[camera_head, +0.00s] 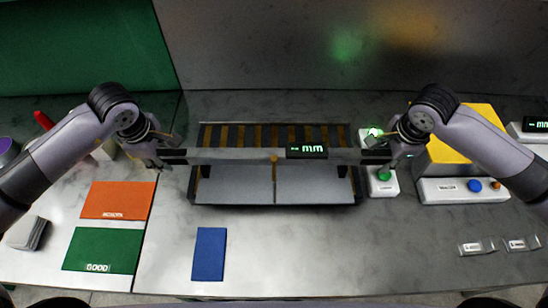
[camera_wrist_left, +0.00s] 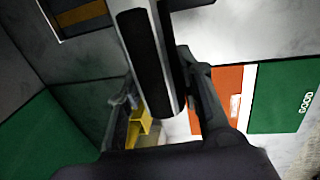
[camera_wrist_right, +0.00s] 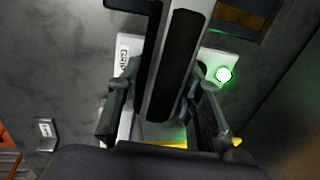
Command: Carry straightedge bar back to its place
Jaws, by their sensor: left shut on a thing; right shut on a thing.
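The straightedge bar (camera_head: 235,155) is long and grey with dark end grips. In the left wrist view the bar's dark grip (camera_wrist_left: 150,65) lies between the fingers. My right gripper (camera_head: 385,157) is shut on its right end; in the right wrist view the dark grip (camera_wrist_right: 175,65) lies between the fingers. I cannot tell whether the bar touches the positioner.
An orange mat (camera_head: 118,200), a green "GOOD" mat (camera_head: 100,250) and a blue mat (camera_head: 209,254) lie in front. A box with a green button (camera_head: 383,182) stands by the right gripper. A yellow block (camera_head: 450,150) and a control box (camera_head: 445,191) are further right.

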